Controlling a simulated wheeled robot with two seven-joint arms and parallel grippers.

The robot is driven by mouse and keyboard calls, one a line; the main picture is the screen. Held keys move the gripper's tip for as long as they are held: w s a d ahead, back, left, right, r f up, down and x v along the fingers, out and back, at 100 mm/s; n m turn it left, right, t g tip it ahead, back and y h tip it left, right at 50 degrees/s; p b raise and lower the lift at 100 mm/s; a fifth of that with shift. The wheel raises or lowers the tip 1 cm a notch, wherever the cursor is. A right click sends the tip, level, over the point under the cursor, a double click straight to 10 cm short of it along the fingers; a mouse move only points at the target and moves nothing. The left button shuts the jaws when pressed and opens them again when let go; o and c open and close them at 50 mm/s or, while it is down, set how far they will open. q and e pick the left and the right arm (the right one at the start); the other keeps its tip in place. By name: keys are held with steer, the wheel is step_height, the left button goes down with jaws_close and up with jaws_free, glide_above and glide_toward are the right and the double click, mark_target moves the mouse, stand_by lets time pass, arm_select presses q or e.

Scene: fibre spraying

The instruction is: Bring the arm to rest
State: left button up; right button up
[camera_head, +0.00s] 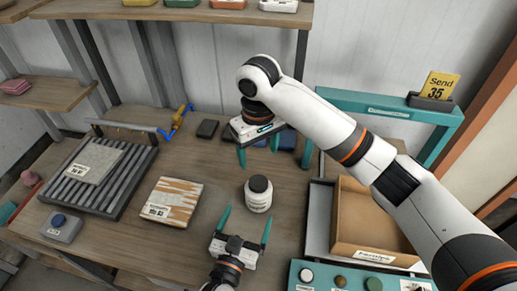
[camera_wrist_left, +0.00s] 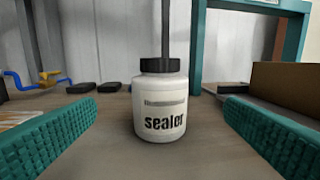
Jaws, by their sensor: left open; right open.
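My left gripper (camera_head: 240,232) is low over the front middle of the table, open, with its teal fingers pointing away from me. A white bottle with a black cap (camera_head: 258,194) stands upright just beyond its fingertips. In the left wrist view the bottle, labelled "sealer" (camera_wrist_left: 161,100), stands between and ahead of the two open fingers, with space on both sides. My right gripper (camera_head: 273,155) is open with fingers pointing down above the back of the table. It is beyond the bottle and appears empty.
An open cardboard box (camera_head: 365,217) sits in the teal-framed station at right, below a "Send 35" card (camera_head: 440,86). A patterned board (camera_head: 172,202) and a grey roller rack (camera_head: 72,196) lie left. Dark blocks (camera_head: 207,129) lie behind. The wooden table is clear around the bottle.

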arm_select(q)
steer(key=shift+s+a, duration=0.2)
steer(key=shift+s, duration=0.5)
